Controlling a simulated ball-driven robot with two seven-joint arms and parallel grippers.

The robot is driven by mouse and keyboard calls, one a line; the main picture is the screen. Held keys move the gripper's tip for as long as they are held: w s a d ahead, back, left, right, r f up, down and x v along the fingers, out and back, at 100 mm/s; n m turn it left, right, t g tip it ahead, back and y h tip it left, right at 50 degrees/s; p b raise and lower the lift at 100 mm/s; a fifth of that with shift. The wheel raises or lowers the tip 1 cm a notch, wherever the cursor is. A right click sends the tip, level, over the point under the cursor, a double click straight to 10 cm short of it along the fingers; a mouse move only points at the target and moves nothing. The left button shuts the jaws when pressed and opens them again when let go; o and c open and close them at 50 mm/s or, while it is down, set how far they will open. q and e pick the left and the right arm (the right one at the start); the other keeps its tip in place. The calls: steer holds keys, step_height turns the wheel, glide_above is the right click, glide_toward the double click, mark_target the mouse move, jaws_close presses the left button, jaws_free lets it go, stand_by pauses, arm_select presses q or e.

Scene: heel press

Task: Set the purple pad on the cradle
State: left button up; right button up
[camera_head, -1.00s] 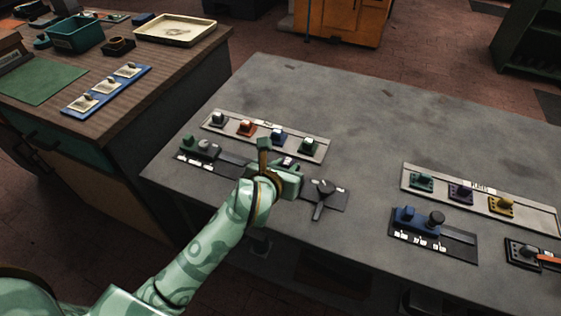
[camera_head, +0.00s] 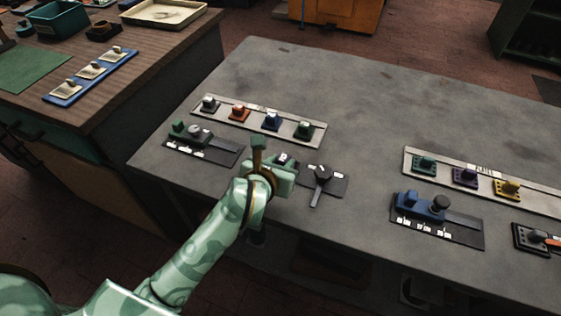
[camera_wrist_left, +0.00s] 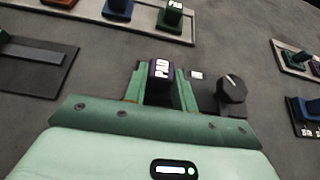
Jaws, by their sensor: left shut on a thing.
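The purple pad (camera_wrist_left: 158,74) is dark, with a white PAD label on its top in the left wrist view. It sits between the two green fingers of my left gripper (camera_wrist_left: 161,84), which is shut on it. In the head view the pad (camera_head: 285,158) shows just beyond the gripper (camera_head: 275,168). Both are at the left edge of a dark base plate (camera_head: 337,188) with a round black knob (camera_wrist_left: 232,89). I cannot make out a cradle surely; the fingers and pad hide that plate's left part. Whether the pad touches anything below is unclear. My right gripper is out of view.
A pale rack (camera_head: 222,116) with grey, red, blue and green blocks lies just behind. A green fixture (camera_head: 188,131) stands to the left, a blue fixture (camera_head: 420,205) to the right. Another rack (camera_head: 435,161) holds teal, purple and yellow pieces. The bench's back is clear.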

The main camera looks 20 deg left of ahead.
arm_select(q)
steer(key=shift+f, duration=0.2)
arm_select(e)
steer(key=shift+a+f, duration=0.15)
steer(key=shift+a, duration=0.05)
arm_select(q)
steer(key=shift+f+b, duration=0.25)
steer(key=shift+b, duration=0.05)
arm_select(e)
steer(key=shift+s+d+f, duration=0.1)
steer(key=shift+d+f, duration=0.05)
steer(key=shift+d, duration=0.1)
arm_select(q)
steer(key=o, duration=1.1)
steer(key=shift+c, duration=0.2)
steer(key=shift+s+r, duration=0.1)
steer(key=p+v, duration=0.4)
steer(key=v, duration=1.2)
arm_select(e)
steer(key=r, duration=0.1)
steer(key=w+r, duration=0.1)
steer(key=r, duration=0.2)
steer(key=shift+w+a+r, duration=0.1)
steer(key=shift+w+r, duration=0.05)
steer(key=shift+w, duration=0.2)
arm_select(q)
steer(key=shift+r, duration=0.1)
